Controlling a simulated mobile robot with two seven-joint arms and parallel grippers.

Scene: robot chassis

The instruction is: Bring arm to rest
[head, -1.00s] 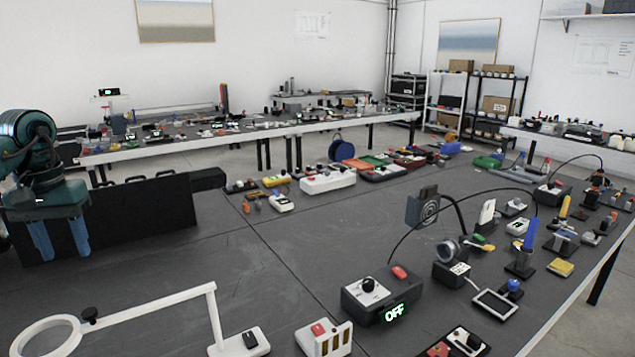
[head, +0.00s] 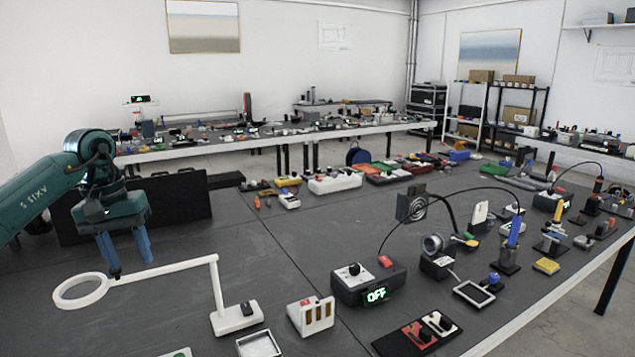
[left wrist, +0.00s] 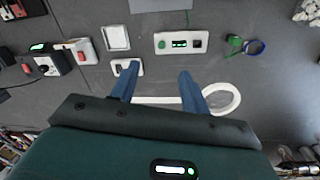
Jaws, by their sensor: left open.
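My left gripper (head: 127,255) comes in from the left in the head view, with its two blue fingers pointing down and spread apart, nothing between them. It is open above the dark table, close to the white ring-shaped magnifier stand (head: 160,270). In the left wrist view the same gripper (left wrist: 157,84) shows its fingers apart over the stand. The stand's ring (left wrist: 238,98) lies just right of the right finger there. I cannot tell from these frames whether a finger touches the stand. My right gripper is not in view.
A black case (head: 185,198) stands behind my left gripper. A dark box with a green OFF display (head: 368,280) sits mid-table, with a white block (head: 311,315) beside it. Many small devices crowd the table's right side. The table's middle, left of the OFF box, is mostly bare.

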